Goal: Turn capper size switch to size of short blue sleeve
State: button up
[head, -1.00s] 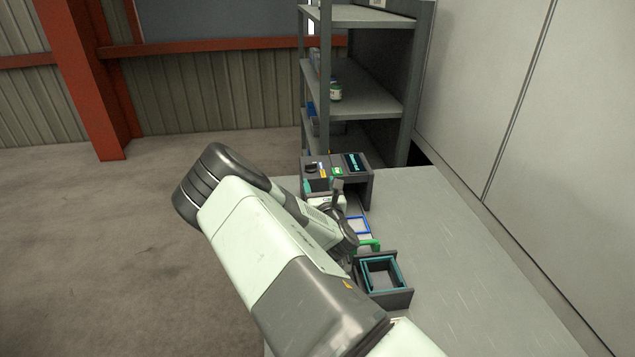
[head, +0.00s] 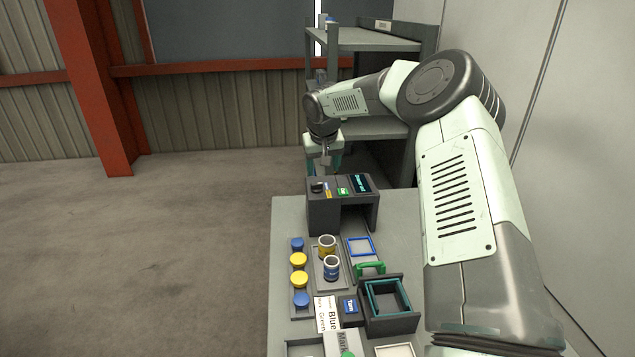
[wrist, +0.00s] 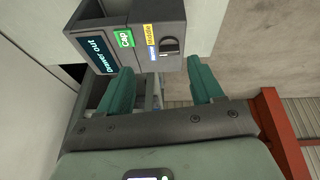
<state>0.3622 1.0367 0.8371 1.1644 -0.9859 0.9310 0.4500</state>
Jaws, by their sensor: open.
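The capper (head: 340,208) is a dark grey box at the table's far end. On its top are a dark display, a green "Cap" button (wrist: 123,39) and the black size switch (wrist: 169,46); the switch also shows in the head view (head: 317,187). A yellow "Middle" label and a blue label lie beside the switch; its exact setting is hard to tell. My gripper (wrist: 160,66) is open and empty, its green fingers apart near the switch. In the head view my gripper (head: 328,164) hangs above the capper. A blue-banded sleeve (head: 331,267) stands upright by a yellow-banded one (head: 326,246).
The display (wrist: 87,52) reads "Drawer Out". A rack at the left holds several blue and yellow caps (head: 298,260). A dark drawer (head: 392,322) with a teal-edged opening stands at the right. Shelves (head: 375,40) rise behind the capper.

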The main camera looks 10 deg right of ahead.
aim_at(317, 186)
jog(key=shift+y, duration=0.5)
jog(key=x, duration=0.6)
jog(key=w+x, duration=0.1)
jog(key=x, duration=0.2)
jog(key=shift+w+a+r, duration=0.15)
jog(key=shift+a+r, duration=0.05)
jog(key=shift+a, duration=0.15)
jog(key=c, duration=1.1)
jog(key=shift+o, duration=0.2)
